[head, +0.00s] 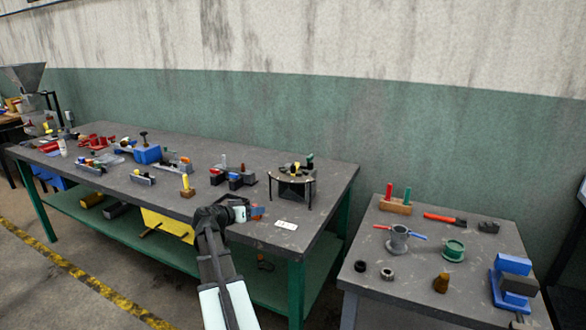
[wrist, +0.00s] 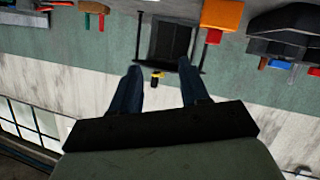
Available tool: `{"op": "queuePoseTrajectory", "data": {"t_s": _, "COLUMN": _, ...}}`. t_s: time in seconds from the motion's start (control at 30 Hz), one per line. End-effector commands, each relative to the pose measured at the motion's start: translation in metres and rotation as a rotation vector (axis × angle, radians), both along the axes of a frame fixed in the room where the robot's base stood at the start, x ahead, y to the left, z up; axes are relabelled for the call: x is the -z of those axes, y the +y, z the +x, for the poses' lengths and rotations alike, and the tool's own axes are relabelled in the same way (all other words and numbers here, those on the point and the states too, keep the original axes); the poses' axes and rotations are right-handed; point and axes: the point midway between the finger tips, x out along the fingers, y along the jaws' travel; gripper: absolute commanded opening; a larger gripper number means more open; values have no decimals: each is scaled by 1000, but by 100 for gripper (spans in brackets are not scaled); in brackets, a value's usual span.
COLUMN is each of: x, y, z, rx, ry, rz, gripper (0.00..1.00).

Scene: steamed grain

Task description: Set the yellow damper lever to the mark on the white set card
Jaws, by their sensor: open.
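A white card (head: 286,225), apparently the set card, lies near the front edge of the long bench; its mark is too small to read. Behind it stands a dark round-topped stand (head: 292,178) on thin legs, with small yellow and dark parts on top. In the wrist view a small yellow piece (wrist: 155,74), possibly the damper lever, shows beside a dark square panel (wrist: 170,40). My gripper (wrist: 158,72) is open and empty, its fingers either side of that piece in the picture, apparently short of it. In the head view my gripper (head: 243,212) is left of the card.
An orange block (wrist: 222,14) is near the panel in the wrist view. Dark blocks (head: 234,178) and a yellow-topped post (head: 187,186) stand left of the stand. A separate table (head: 420,280) at right holds a blue vise-like block (head: 515,280) and several tools.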

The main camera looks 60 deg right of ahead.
Motion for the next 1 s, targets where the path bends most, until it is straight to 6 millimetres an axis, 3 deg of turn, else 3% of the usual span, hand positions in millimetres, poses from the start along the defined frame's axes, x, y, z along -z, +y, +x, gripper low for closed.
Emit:
{"op": "queuePoseTrajectory", "data": {"t_s": 0.03, "x": -24, "y": -25, "z": -7, "rx": 26, "ry": -49, "rz": -82, "gripper": 45}}
{"op": "queuePoseTrajectory", "data": {"t_s": 0.1, "x": -47, "y": -46, "z": -13, "rx": 36, "ry": -110, "rz": -179, "gripper": 45}}
{"op": "queuePoseTrajectory", "data": {"t_s": 0.3, "x": -79, "y": -80, "z": -20, "rx": 25, "ry": -223, "rz": -341, "gripper": 45}}
{"op": "queuePoseTrajectory", "data": {"t_s": 0.63, "x": -87, "y": -104, "z": -24, "rx": 17, "ry": -257, "rz": -384, "gripper": 45}}
{"op": "queuePoseTrajectory", "data": {"t_s": 1.0, "x": -87, "y": -167, "z": -37, "rx": 17, "ry": -256, "rz": -383, "gripper": 45}}
